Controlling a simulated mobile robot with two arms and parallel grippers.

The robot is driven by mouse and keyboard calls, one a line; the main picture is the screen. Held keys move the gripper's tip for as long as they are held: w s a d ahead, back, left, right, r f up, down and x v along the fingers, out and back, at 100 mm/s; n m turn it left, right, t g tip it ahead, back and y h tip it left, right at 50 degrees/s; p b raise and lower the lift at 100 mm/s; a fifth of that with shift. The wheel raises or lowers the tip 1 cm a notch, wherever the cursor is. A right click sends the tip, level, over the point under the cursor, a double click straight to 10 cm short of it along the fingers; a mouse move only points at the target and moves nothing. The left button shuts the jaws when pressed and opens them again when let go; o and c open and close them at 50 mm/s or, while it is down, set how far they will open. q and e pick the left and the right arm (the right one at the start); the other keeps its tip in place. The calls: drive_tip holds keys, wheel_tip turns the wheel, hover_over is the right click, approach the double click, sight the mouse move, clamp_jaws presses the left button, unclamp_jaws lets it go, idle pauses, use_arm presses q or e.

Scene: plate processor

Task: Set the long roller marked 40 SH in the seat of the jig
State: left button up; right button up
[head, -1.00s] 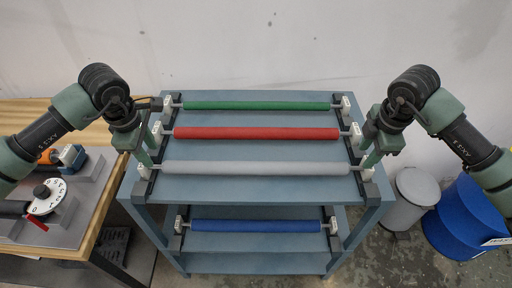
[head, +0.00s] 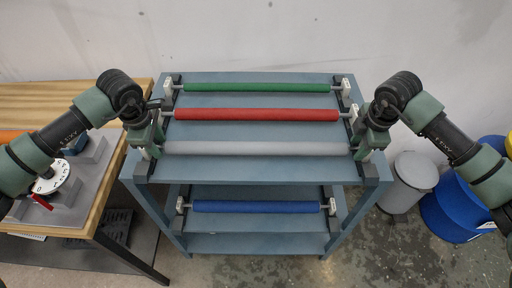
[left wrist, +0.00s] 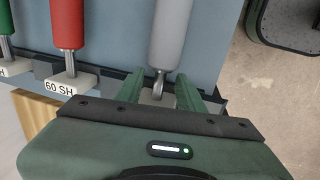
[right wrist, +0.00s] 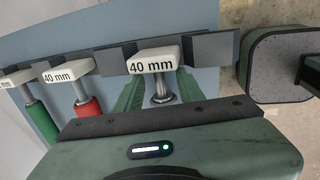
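A long grey roller (head: 255,148) lies across the front of the cart's upper shelf, its ends on dark rails. My left gripper (head: 150,147) is at its left end. In the left wrist view the fingers (left wrist: 158,85) stand apart on either side of the end shaft. My right gripper (head: 366,147) is at its right end, fingers (right wrist: 160,82) apart around the shaft, beside a block marked 40 mm (right wrist: 154,63). The grey roller's SH mark is hidden. The red roller (head: 256,114) behind it has an end block marked 60 SH (left wrist: 69,84). I cannot identify the jig for certain.
A green roller (head: 257,87) lies at the back of the shelf, and a blue roller (head: 256,206) on the lower level. A wooden bench (head: 107,205) at left bears a grey plate with a numbered dial (head: 50,179). A grey bin (head: 408,180) and blue drum (head: 455,208) stand right.

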use_arm(q)
drive_tip(key=shift+w+f, duration=0.1)
drive_tip(key=shift+f, duration=0.3)
use_arm(e)
drive_tip(key=shift+w+f, duration=0.15)
drive_tip(key=shift+f, duration=0.3)
use_arm(q)
clamp_jaws()
use_arm(e)
clamp_jaws()
use_arm(q)
drive_tip(key=shift+r, duration=0.1)
use_arm(e)
drive_tip(key=shift+r, duration=0.15)
